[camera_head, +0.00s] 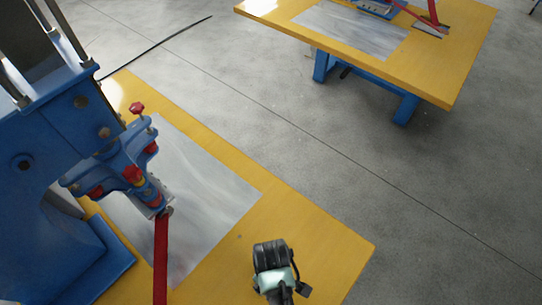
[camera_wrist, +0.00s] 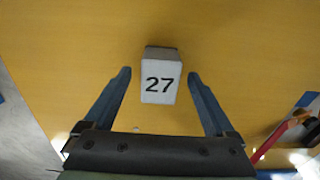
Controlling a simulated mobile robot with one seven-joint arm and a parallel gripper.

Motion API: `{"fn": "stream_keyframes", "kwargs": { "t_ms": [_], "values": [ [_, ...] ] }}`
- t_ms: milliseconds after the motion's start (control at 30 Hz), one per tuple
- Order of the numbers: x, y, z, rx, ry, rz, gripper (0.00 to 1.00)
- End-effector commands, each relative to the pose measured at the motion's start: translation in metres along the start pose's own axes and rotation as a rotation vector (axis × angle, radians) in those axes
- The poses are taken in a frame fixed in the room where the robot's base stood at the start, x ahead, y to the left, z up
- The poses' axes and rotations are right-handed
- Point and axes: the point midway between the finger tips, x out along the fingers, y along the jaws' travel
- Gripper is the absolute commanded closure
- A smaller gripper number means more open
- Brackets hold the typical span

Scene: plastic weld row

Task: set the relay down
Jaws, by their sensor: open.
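The relay (camera_wrist: 160,82), a small white block with a dark top edge and the number 27 on its face, is on the yellow tabletop in the wrist view. My gripper (camera_wrist: 159,75) is open, with one blue-grey finger on each side of the relay. A gap shows between each finger and the block, so neither finger appears to touch it. In the head view the dark end of my arm is over the near right part of the yellow table (camera_head: 330,251). The relay cannot be made out there, and the fingers are not clear.
A blue welding machine (camera_head: 40,160) with red knobs and a red lever (camera_head: 161,262) stands left of my arm. A grey metal sheet (camera_head: 225,195) lies on this table. A second yellow table (camera_head: 455,60) stands across the floor. The tabletop right of my arm is clear.

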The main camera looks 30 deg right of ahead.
Motion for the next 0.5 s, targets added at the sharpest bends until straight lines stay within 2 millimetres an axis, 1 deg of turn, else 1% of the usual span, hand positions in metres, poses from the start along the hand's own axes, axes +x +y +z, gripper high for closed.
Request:
{"fn": "stream_keyframes", "kwargs": {
  "t_ms": [100, 200, 467, 500],
  "values": [
    [0.015, 0.000, -0.001, 0.001, -0.001, -0.001, 0.10],
    [0.022, 0.000, -0.001, 0.001, 0.000, 0.000, 0.10],
    [0.023, 0.000, -0.001, 0.001, 0.001, 0.001, 0.10],
    [0.023, 0.000, -0.001, 0.001, 0.001, 0.001, 0.17]
  ]
}}
